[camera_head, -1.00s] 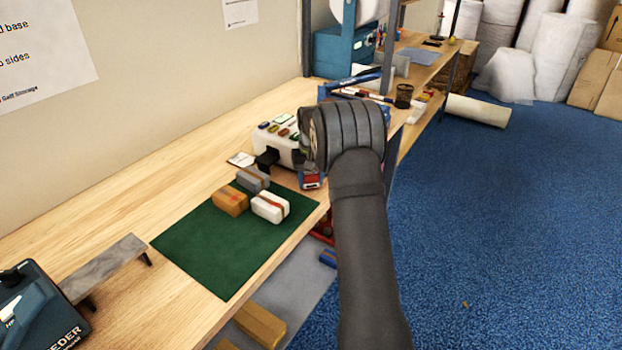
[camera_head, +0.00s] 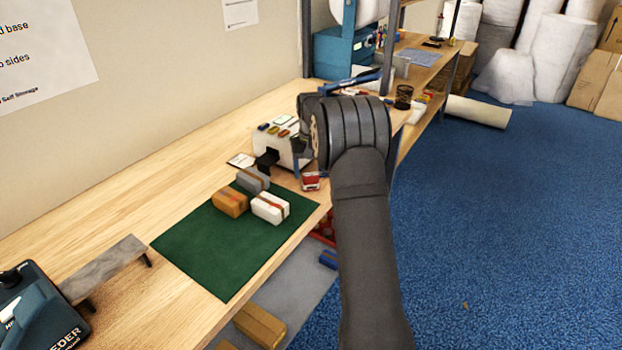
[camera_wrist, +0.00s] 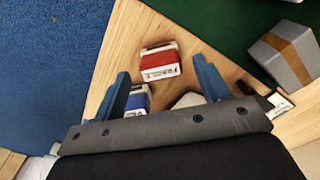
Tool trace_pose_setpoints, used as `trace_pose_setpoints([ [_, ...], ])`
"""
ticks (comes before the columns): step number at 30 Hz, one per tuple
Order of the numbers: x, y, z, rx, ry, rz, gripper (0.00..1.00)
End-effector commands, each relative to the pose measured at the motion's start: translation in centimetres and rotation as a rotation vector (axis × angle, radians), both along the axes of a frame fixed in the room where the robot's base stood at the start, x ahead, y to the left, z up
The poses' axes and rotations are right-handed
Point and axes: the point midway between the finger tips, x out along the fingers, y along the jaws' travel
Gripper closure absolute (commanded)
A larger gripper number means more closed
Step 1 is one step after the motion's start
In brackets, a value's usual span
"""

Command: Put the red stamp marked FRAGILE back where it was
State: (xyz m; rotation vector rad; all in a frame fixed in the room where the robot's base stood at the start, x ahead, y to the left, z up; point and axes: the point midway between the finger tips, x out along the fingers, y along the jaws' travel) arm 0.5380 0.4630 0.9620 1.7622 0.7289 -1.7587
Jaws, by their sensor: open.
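The red stamp (camera_head: 311,181) stands on the wooden bench, just off the far corner of the green mat. In the wrist view the red stamp (camera_wrist: 158,55) shows a red body and a white label band with print too small to read. My gripper (camera_wrist: 160,67) is open, its two blue fingers apart. The stamp appears just past the fingertips, between their lines, with nothing gripped. A blue stamp-like block (camera_wrist: 138,98) shows nearer the palm, partly behind a finger.
A white box-like device (camera_head: 290,150) with small coloured items on top stands close behind the stamp. The green mat (camera_head: 215,255) carries brown (camera_head: 230,203), white (camera_head: 270,207) and grey (camera_head: 253,180) parcels. The bench's front edge is close on the right.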

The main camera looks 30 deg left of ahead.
Motion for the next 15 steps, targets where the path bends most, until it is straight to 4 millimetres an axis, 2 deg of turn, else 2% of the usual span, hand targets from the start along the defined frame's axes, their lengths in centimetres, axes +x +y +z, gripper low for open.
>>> trace_pose_setpoints([
  [1, 0.0, 0.0, 1.3, 0.003, -0.003, 0.0, 0.31],
  [6, 0.0, 0.0, 4.8, 0.001, -0.001, 0.0, 0.31],
  [12, 0.0, 0.0, 7.4, 0.001, -0.001, 0.0, 0.31],
  [15, 0.0, 0.0, 7.8, 0.0, 0.0, 0.0, 0.31],
])
